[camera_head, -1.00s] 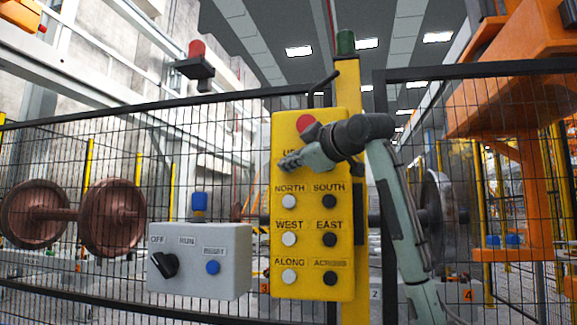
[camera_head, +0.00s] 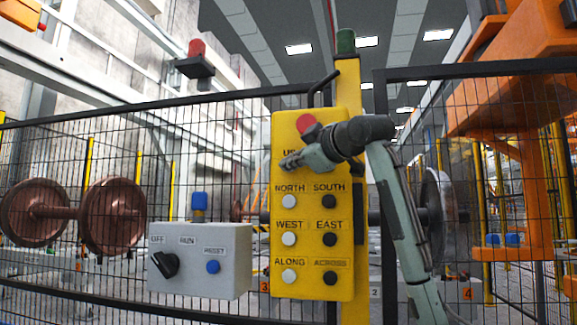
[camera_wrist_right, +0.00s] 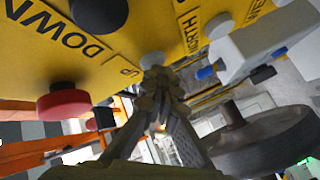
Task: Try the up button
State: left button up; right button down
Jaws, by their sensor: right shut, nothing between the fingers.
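The yellow pendant panel (camera_head: 311,265) hangs on the fence post, with labelled white and black buttons. My right gripper (camera_head: 288,163) is in front of its upper left part, shut and empty, covering the up button in the head view. In the right wrist view the white up button (camera_wrist_right: 152,59) shows beside the UP label, right at the tips of my shut right gripper (camera_wrist_right: 155,76). I cannot tell whether the tips touch it or whether it is pressed in. The black down button (camera_wrist_right: 98,12) is close by. My left gripper is not in view.
A red mushroom button (camera_head: 305,123) tops the panel. The white north button (camera_head: 289,201) sits below the up button. A grey switch box (camera_head: 200,262) with knob and blue button is at left. Mesh fence and rusty wheelset (camera_head: 112,217) are behind.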

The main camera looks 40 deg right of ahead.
dwell(0.8)
jog(key=shift+s+a, duration=0.55)
jog(key=shift+a, duration=0.05)
jog(key=s+a, duration=0.3)
jog(key=shift+s+a, duration=0.15)
jog(key=shift+a, duration=0.25)
jog(key=shift+f, duration=0.1)
dwell(0.5)
